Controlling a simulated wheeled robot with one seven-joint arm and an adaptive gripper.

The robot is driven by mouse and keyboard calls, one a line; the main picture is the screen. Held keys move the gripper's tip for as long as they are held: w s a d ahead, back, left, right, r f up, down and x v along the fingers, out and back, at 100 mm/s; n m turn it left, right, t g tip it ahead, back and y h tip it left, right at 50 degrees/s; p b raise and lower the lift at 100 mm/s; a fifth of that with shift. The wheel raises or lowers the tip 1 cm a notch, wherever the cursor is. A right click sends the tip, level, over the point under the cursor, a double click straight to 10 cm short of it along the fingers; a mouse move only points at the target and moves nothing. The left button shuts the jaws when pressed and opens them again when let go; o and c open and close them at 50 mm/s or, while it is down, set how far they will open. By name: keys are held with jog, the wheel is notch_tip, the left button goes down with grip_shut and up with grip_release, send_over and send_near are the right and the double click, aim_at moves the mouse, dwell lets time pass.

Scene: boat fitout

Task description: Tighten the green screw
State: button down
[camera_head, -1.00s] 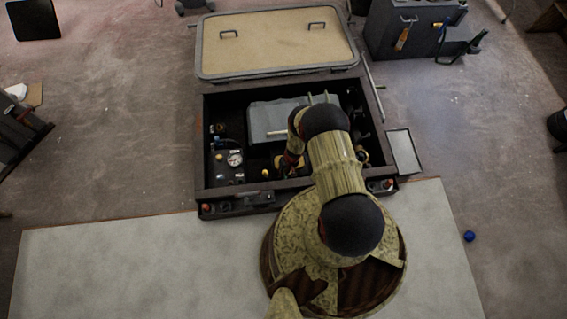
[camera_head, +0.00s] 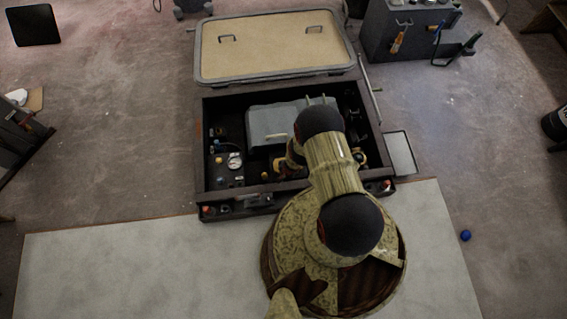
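The green screw cannot be made out in the head view. An open dark engine box (camera_head: 199,150) stands in front of me with a grey engine cover (camera_head: 270,122) inside it. A round gauge (camera_head: 235,160) and small coloured fittings sit at the box's left. My arm reaches over the front of the box, and its end points down inside, right of the gauge.
The box's tan lid (camera_head: 275,50) with two handles lies open behind it. A small pale tray (camera_head: 401,153) is at the box's right side. A grey tool cabinet (camera_head: 405,40) stands at the back right. A blue ball (camera_head: 466,236) lies on the floor at right.

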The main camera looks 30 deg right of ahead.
jog(key=m, duration=0.3)
jog(key=m+h, duration=0.1)
jog(key=m, duration=0.1)
jog(key=shift+s+a+m, duration=0.1)
jog(key=shift+s+m, duration=0.15)
jog(key=shift+m, duration=0.05)
dwell(0.5)
jog(key=c, duration=1.7)
grip_release()
jog(key=shift+s+a+f, duration=0.1)
jog(key=shift+s, duration=0.15)
jog(key=shift+s+r, duration=0.15)
jog(key=shift+r, duration=1.9)
jog(key=shift+s+r, duration=0.15)
jog(key=shift+r, duration=1.85)
jog(key=shift+c, duration=0.6)
